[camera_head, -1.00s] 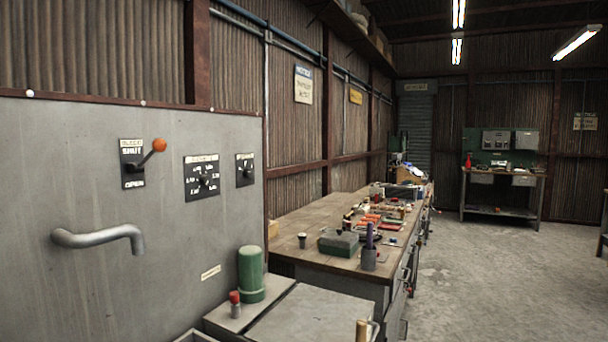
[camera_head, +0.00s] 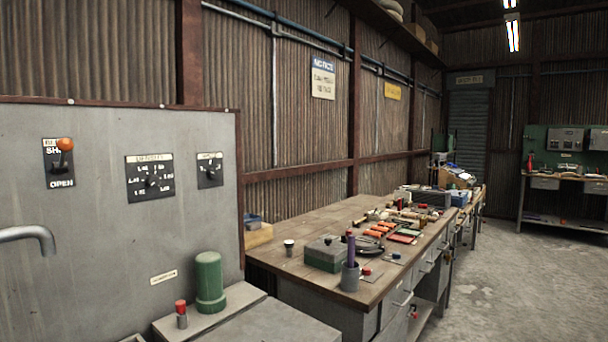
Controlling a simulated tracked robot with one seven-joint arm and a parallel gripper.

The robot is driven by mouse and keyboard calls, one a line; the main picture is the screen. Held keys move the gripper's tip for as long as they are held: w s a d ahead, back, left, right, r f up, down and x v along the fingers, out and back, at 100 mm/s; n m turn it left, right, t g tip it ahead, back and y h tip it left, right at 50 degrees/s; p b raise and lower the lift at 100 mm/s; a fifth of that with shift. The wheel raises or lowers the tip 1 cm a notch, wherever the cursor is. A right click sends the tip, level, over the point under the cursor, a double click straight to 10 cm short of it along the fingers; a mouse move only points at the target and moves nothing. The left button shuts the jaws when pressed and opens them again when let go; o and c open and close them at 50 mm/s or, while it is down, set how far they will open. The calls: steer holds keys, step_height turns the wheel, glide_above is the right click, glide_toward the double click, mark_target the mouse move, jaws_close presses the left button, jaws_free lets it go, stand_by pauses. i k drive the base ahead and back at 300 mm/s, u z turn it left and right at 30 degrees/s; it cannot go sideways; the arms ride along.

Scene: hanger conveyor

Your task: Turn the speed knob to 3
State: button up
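A grey panel (camera_head: 95,235) fills the left side of the head view. It carries a black plate with a round dial knob (camera_head: 152,182) ringed by white numbers too small to read surely. A smaller black plate with another knob (camera_head: 210,173) sits to its right. I cannot tell from the blurred labels which one is the speed knob. To the left is a lever with an orange ball (camera_head: 65,144), on a plate marked "OPEN" at the bottom. My gripper is not in view.
A grey bent pipe (camera_head: 30,236) juts from the panel at left. Below the knobs stand a green cylinder (camera_head: 209,282) and a red-topped piece (camera_head: 181,312) on a grey ledge. A cluttered wooden workbench (camera_head: 310,228) runs along the wall. Open concrete floor (camera_head: 495,285) lies at right.

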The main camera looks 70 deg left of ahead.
mark_target(212, 173)
steer(key=z, duration=0.1)
steer(key=i, duration=0.65)
steer(key=u, duration=2.7)
steer(key=i, duration=1)
steer(key=z, duration=0.2)
steer(key=k, duration=0.9)
steer(key=u, duration=0.2)
steer(key=i, duration=0.45)
steer(key=z, duration=0.05)
